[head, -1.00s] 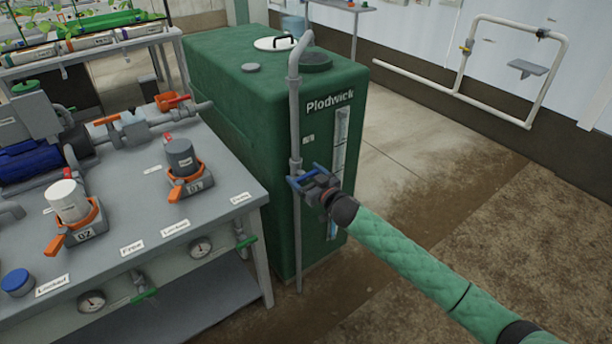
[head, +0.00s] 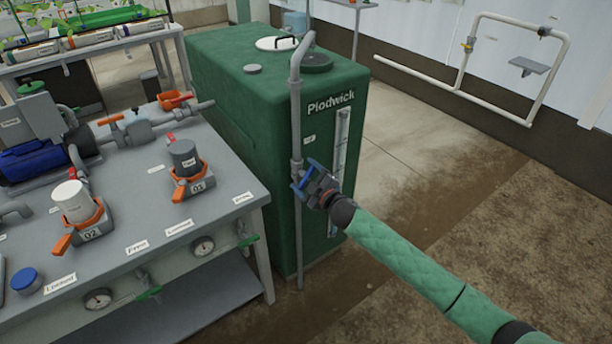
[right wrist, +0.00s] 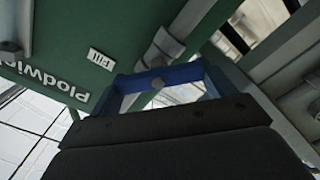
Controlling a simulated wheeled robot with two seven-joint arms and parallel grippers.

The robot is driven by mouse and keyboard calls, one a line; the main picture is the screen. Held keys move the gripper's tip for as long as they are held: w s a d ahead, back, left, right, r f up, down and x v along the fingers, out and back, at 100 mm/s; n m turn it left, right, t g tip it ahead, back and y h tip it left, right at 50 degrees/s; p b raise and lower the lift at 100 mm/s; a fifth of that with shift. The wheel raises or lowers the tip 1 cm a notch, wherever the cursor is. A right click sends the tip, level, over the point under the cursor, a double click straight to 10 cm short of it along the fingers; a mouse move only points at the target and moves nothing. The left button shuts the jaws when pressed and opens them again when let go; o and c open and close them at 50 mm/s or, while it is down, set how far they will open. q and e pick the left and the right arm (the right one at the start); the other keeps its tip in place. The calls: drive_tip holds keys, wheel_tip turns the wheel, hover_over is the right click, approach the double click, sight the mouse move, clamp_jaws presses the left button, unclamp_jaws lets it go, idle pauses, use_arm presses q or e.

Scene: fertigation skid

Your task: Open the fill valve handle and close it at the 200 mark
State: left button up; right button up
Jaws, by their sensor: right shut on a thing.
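The fill pipe (head: 296,120) is a grey upright pipe on the front of the green Plodwick tank (head: 240,110). My right gripper (head: 309,181), with blue fingers, is at the valve on this pipe, shut on its handle, which is mostly hidden behind the fingers. In the right wrist view a grey rounded end, apparently of the valve handle (right wrist: 158,86), shows at the blue fingers (right wrist: 160,80). A pale level strip (head: 342,135) runs down the tank front beside the pipe; its marks and level are too small to read. My left gripper is not in view.
A grey bench (head: 140,220) at the left holds a grey canister (head: 184,158), a white canister (head: 72,202), orange handles and a blue motor (head: 35,160). Gauges and green handles sit along its front. The floor to the right of the tank is clear.

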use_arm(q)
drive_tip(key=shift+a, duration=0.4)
use_arm(e)
drive_tip(key=shift+n, duration=0.9)
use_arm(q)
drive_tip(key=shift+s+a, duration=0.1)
use_arm(e)
drive_tip(key=shift+f, duration=0.1)
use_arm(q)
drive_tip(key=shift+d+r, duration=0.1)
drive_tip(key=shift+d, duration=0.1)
use_arm(e)
drive_tip(key=o, duration=0.9)
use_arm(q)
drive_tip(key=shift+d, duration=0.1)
